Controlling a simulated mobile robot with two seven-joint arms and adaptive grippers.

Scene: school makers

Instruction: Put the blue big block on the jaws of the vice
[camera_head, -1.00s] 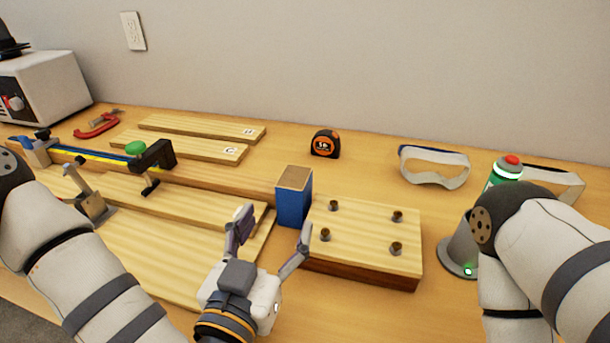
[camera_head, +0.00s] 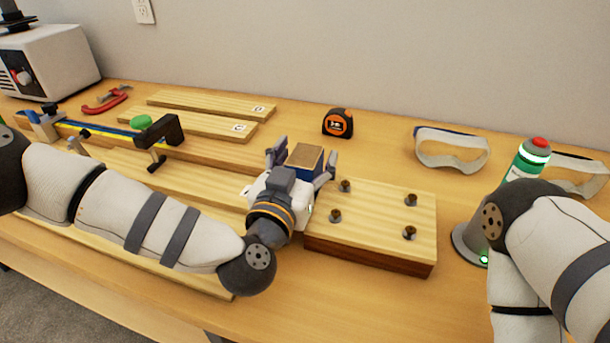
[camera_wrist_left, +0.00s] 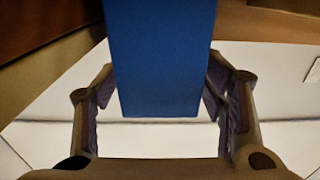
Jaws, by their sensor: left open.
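The blue big block (camera_head: 308,158), with a bare wood top, stands upright behind the drilled wooden board. My left gripper (camera_head: 304,163) is open, with one finger on each side of the block. In the left wrist view the blue block (camera_wrist_left: 160,60) fills the gap between the spread fingers, and slim gaps show at both sides. A long vice-like clamp (camera_head: 100,130) with a blue and yellow bar lies at the left, with a black jaw (camera_head: 160,133) at its right end. My right arm shows at the right, but its gripper is out of view.
The drilled board (camera_head: 370,228) with several pegs is close right of my left gripper. Flat planks (camera_head: 190,115) lie at the left. A tape measure (camera_head: 338,122), goggles (camera_head: 452,150) and a green bottle (camera_head: 527,163) stand behind. A red clamp (camera_head: 105,102) lies far left.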

